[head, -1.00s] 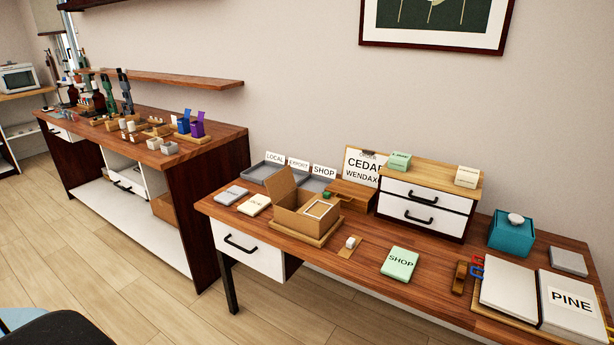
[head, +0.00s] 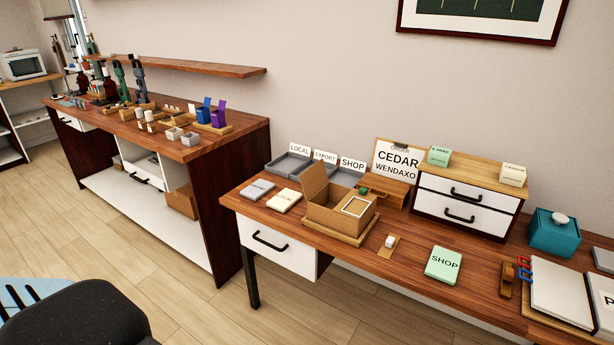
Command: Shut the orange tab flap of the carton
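A brown cardboard carton (head: 332,216) stands on a wooden tray at the left part of the near table. One flap (head: 315,183) stands up at its left, and a white-framed square panel (head: 355,207) lies on its right part. A blue box (head: 203,112) and a purple box (head: 219,116), each with a raised lid or flap, stand on the far bench. I cannot make out an orange tab on any of them. Neither of my grippers is in view.
A cream pad (head: 284,201), grey trays (head: 287,166) and a white drawer unit (head: 466,201) surround the carton on the near table. A dark rounded object (head: 85,315) fills the lower left. Floor is open before the bench.

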